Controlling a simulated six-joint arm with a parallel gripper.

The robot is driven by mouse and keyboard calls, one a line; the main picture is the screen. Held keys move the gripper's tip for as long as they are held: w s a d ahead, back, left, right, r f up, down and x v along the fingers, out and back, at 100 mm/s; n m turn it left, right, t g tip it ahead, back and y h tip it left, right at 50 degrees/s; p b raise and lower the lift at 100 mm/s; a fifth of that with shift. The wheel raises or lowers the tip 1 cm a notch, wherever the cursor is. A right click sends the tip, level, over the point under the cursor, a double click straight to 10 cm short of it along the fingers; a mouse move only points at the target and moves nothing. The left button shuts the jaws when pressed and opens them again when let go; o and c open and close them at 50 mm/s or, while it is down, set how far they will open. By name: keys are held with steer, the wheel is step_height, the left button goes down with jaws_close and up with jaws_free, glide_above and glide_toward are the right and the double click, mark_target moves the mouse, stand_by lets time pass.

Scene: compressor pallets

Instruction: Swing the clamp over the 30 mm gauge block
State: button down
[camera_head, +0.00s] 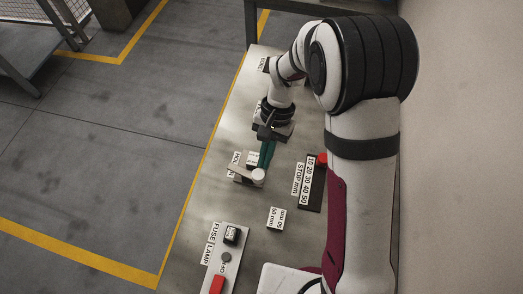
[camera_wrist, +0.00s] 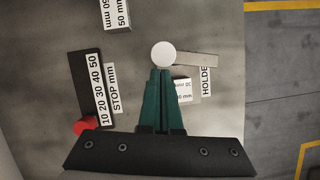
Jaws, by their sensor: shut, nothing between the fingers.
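The 30 mm gauge block (camera_head: 253,159), white-faced with black print, sits at the holder; in the wrist view the block (camera_wrist: 183,90) is partly hidden by a finger. The clamp is a flat grey bar (camera_wrist: 197,59) with a round white knob (camera_wrist: 164,54) at one end; in the head view the knob (camera_head: 258,176) also shows. The bar lies beside the block, not over it. My gripper (camera_wrist: 162,72) has green fingers, shut and empty, their tips close to the knob; contact cannot be told. In the head view my gripper (camera_head: 265,165) stands beside the block.
A black stop scale marked 10 to 50 (camera_head: 312,185) with a red knob (camera_wrist: 84,126) lies to one side. A 50 mm block (camera_head: 276,218) stands on the bench. A fuse and lamp panel (camera_head: 223,262) is at the near end. Bare metal lies between them.

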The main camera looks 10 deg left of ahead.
steer(key=s+m+y, duration=0.1)
steer(key=m, duration=0.2)
steer(key=s+m+t+y, duration=0.1)
steer(key=m, duration=0.2)
steer(key=s+m+t, duration=0.1)
steer(key=s+m, duration=0.1)
steer(key=m, duration=0.1)
steer(key=shift+d+m+y, duration=0.4)
steer(key=shift+s+a, duration=0.25)
steer(key=shift+s, duration=0.3)
steer(key=shift+s+a, duration=0.2)
steer(key=shift+s, duration=0.05)
steer(key=shift+d, duration=0.1)
glide_toward(262, 179)
steer(key=s+d+r, duration=0.2)
steer(key=d, duration=0.2)
steer(key=shift+d+r, duration=0.1)
stand_by(0.6)
